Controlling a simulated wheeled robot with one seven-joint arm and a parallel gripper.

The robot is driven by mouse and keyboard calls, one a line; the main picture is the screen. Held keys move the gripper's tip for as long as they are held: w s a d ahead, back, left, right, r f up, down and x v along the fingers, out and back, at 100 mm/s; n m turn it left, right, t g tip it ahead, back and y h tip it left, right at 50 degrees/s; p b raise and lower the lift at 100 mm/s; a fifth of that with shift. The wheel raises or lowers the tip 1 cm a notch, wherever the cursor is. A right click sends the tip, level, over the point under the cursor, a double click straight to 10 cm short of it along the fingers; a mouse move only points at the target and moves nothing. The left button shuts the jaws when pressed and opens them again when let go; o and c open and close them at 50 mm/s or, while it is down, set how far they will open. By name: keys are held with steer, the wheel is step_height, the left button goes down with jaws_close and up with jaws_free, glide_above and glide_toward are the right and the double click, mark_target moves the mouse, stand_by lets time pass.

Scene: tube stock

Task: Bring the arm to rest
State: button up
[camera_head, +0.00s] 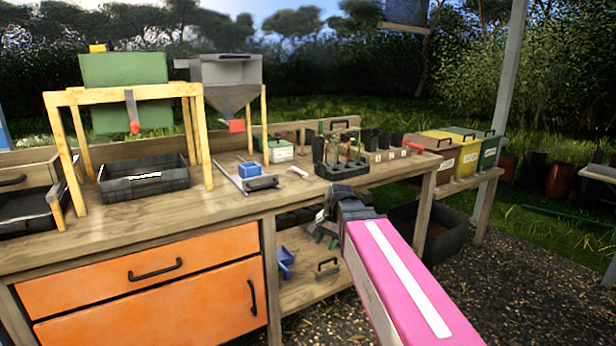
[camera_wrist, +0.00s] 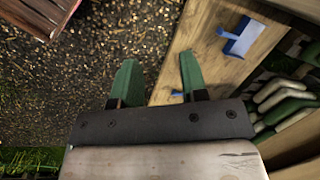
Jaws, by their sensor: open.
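My gripper (camera_head: 322,232) is at the end of my pink arm, in front of the wooden bench's (camera_head: 140,222) right part and above the lower shelf. In the wrist view its two green fingers (camera_wrist: 157,82) stand apart with nothing between them. Behind the gap are the dark gravel ground and the edge of a wooden board. The gripper touches nothing that I can see. In the head view the arm hides part of the lower shelf and ground.
A blue scoop (camera_head: 285,262) lies on the lower shelf; it also shows in the wrist view (camera_wrist: 243,38). A black tube stand (camera_head: 343,166) is on the bench top. The gravel (camera_head: 540,262) at right is mostly clear.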

steer(key=s+d+f+n+h, duration=0.1)
steer(key=s+d+f+n, duration=0.2)
steer(key=d+f, duration=0.3)
steer(key=s+d+f+n+h, duration=0.1)
steer(key=s+d+f+n, duration=0.2)
steer(key=f, duration=1)
steer(key=s+d, duration=0.2)
steer(key=d, duration=0.2)
